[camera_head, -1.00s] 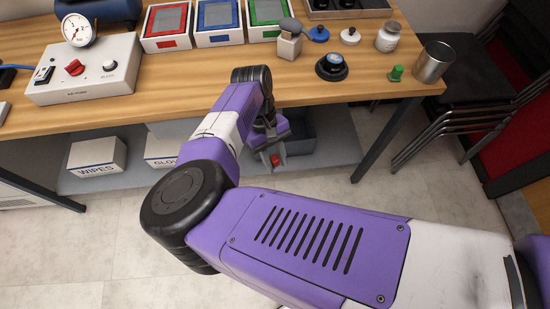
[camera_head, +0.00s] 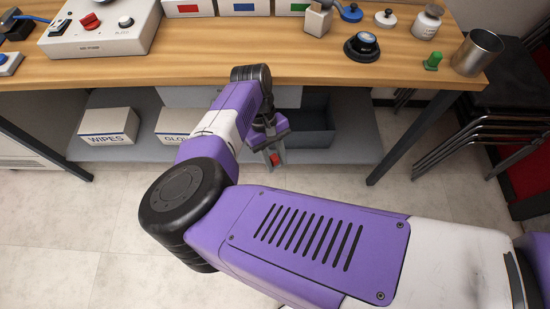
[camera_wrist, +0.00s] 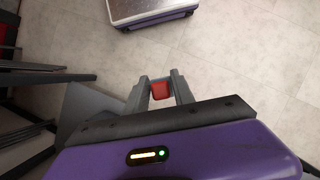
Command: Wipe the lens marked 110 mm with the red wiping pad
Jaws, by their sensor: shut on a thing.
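My gripper (camera_head: 274,157) hangs in front of the bench, below the worktop edge, and is shut on the red wiping pad (camera_head: 275,159). In the wrist view the red pad (camera_wrist: 159,91) sits between the two grey fingers, with pale floor behind it. No 110 mm marking can be read in either view. A black round piece with a blue top (camera_head: 362,46) stands near the worktop's front edge at right; I cannot tell whether it is a lens. The tops of the framed trays at the back are cut off by the picture.
The wooden worktop (camera_head: 220,62) has a clear middle front. A control box (camera_head: 100,40) stands left. A metal cup (camera_head: 476,52), white jar (camera_head: 427,22) and green piece (camera_head: 433,61) stand right. Boxes (camera_head: 108,125) sit on the lower shelf. Stacked chairs (camera_head: 480,130) are at right.

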